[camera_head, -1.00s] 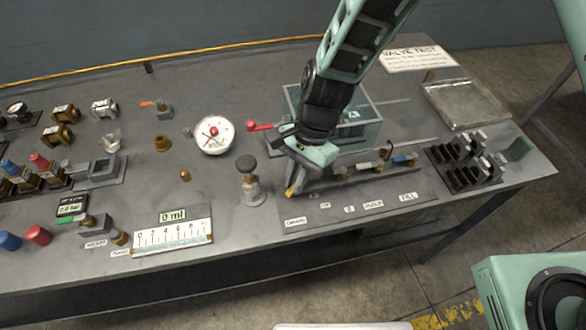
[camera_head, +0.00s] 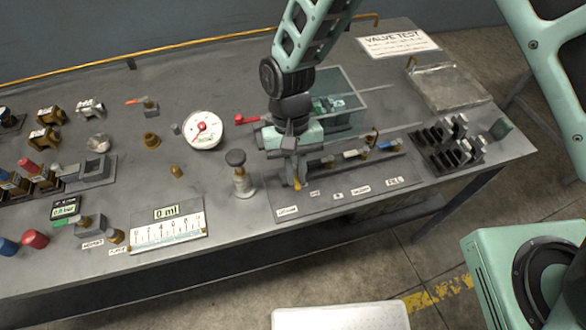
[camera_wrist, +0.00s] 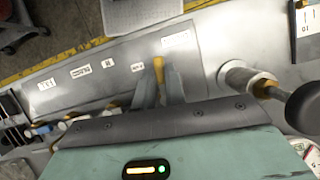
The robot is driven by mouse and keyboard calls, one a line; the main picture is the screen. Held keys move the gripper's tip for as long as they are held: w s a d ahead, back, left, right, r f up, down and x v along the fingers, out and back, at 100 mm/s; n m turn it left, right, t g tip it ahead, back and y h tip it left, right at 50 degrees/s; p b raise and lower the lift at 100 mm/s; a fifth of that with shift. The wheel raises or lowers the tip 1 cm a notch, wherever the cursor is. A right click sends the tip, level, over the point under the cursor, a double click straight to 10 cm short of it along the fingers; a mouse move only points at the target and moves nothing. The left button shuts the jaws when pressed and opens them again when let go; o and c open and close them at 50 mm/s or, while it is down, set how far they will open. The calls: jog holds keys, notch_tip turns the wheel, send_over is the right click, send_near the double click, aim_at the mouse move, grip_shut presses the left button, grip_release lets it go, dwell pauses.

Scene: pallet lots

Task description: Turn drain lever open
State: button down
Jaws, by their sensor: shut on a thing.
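A yellow-tipped lever (camera_wrist: 158,64) stands between the two grey fingers of my gripper (camera_wrist: 160,84) in the wrist view, and they are shut on it. In the head view, my gripper (camera_head: 296,176) points down at the left end of the valve panel (camera_head: 330,202), and the yellow tip (camera_head: 297,185) shows just below the fingers. The lever's base and pivot are hidden by my gripper. The labels on the panel are too small to read surely; the rightmost seems to say FILL.
A black-knobbed hand pump (camera_head: 238,170) stands close left of my gripper. A clear tank (camera_head: 340,105) is behind it. A red-handled valve (camera_head: 245,119), a pressure gauge (camera_head: 203,130) and a ml scale (camera_head: 168,232) lie to the left. Black racks (camera_head: 440,150) stand at right.

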jog(key=shift+w+d+n, duration=0.1)
jog(key=shift+d+n, duration=0.05)
jog(key=shift+n, duration=0.35)
jog(key=c, duration=1.5)
grip_release()
jog(key=shift+o, duration=0.2)
jog(key=b+v, duration=0.3)
jog(key=v, duration=1.4)
jog(key=shift+a+r, duration=0.2)
jog(key=shift+a, duration=0.15)
jog(key=s+d+n+t, duration=0.2)
jog(key=s+d, duration=0.4)
jog(key=s, duration=0.3)
jog(key=s+d+r+n+t+y, duration=0.1)
jog(key=s+d+n+t, duration=0.1)
jog(key=s+d, duration=0.5)
jog(key=s+n, duration=0.1)
jog(key=s, duration=0.1)
jog(key=shift+s+r, duration=0.35)
